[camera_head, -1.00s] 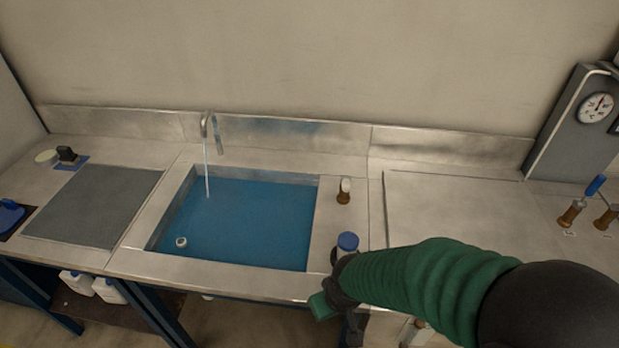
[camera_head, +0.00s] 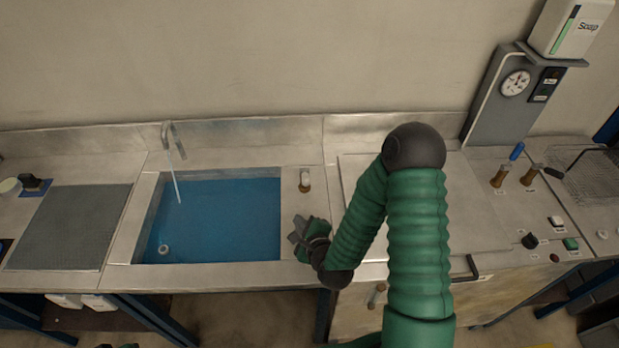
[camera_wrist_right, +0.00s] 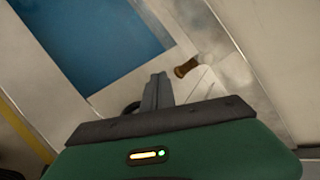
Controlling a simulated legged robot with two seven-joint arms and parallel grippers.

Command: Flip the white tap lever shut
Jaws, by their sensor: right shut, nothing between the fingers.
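The tap with the white lever (camera_head: 304,182) stands on the steel strip right of the sink; its brown body is upright with a small white top. In the right wrist view the brown tap body (camera_wrist_right: 186,68) lies just beyond and right of the fingertips, with a pale lever end beside it. My right gripper (camera_head: 299,236) is shut and empty, nearer the front edge than the tap and apart from it. It also shows in the wrist view (camera_wrist_right: 158,82). A dark and green piece at the head view's bottom left edge is too little to read.
The sink (camera_head: 215,220) holds blue water, and water runs from the spout (camera_head: 170,135). A grey mat (camera_head: 70,227) lies at left. Two more brown taps, one with a blue lever (camera_head: 516,152), stand at right below a gauge panel (camera_head: 500,112).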

